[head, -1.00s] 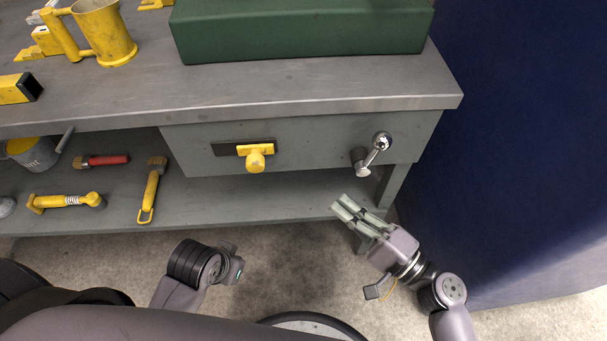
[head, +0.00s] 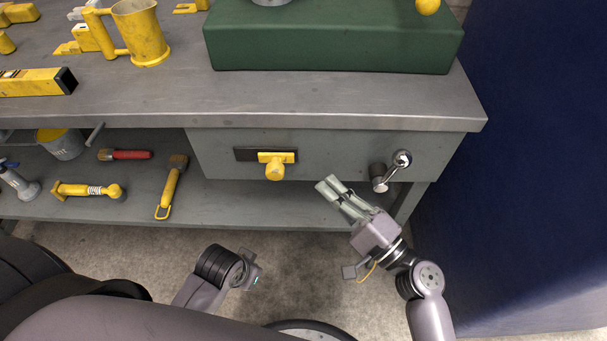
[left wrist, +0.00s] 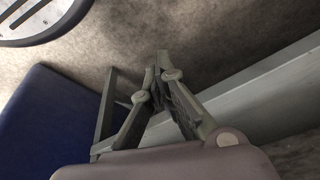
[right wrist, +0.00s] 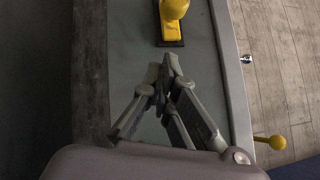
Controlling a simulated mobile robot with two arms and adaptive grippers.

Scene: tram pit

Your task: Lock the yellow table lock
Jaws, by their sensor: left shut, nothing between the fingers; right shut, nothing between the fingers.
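The yellow table lock (head: 276,166) is a yellow knob and bar on a dark plate, on the grey front panel below the tabletop. It also shows at the top of the right wrist view (right wrist: 172,22). My right gripper (head: 327,186) is shut and empty, in front of the panel, to the right of the lock and slightly below it, apart from it. Its closed fingers show in the right wrist view (right wrist: 168,62). My left gripper is shut and empty in the left wrist view (left wrist: 161,62), away from the lock; in the head view I see only part of my left arm.
A green box (head: 335,40) and a yellow mug (head: 140,35) stand on the tabletop (head: 320,105). Brushes and tools lie on the lower shelf. A blue surface is at right.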

